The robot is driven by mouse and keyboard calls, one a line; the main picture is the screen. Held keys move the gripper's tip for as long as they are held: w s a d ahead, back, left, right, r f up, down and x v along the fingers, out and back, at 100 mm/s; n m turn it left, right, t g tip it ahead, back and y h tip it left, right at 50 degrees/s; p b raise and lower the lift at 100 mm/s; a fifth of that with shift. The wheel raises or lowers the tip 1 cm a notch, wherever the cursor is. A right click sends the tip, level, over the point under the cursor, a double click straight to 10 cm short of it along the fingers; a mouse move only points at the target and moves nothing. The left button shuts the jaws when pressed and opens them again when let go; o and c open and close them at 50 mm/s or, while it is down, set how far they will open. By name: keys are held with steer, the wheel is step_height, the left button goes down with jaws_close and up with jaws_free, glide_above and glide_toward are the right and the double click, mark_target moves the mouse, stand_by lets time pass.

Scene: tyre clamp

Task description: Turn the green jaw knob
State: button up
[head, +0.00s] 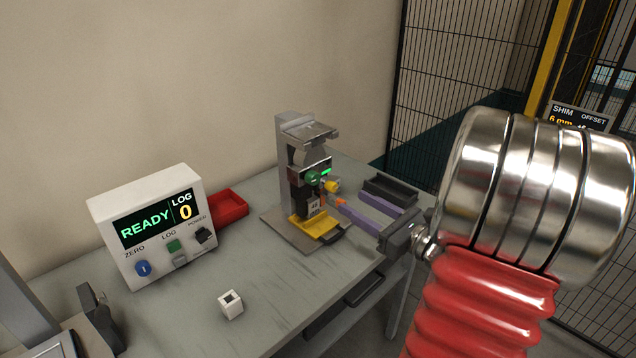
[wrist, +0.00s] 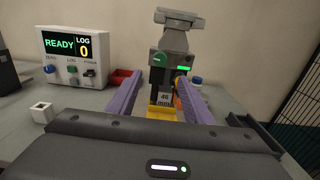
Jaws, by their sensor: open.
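The clamp stand (head: 293,150) is grey and upright on the bench, on a flat grey base plate. Its round green jaw knob (head: 312,178) faces outward, beside a yellow knob (head: 331,186). In the wrist view the green knob (wrist: 159,57) shows above and between my fingers. My gripper (head: 351,200) is open, with two purple fingers pointing at the stand from the right, lower than the green knob. In the wrist view my gripper (wrist: 160,80) has nothing visible held between its fingers. The right finger partly hides the yellow knob.
A display box (head: 150,225) reads READY and LOG 0. A red tray (head: 230,206) lies behind it. A white cube with a dark opening (head: 231,304) sits at the bench front. A black tray (head: 390,190) lies right of the stand.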

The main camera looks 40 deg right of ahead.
mark_target(316, 181)
steer(key=shift+w, duration=0.1)
steer(key=w, duration=0.4)
steer(key=w+a, duration=0.1)
steer(key=w, duration=0.4)
steer(key=w+a, duration=0.1)
steer(key=w, duration=0.3)
steer(key=shift+w, duration=0.25)
steer(key=shift+c, duration=0.4)
steer(key=c, duration=1)
steer(key=shift+m, duration=0.4)
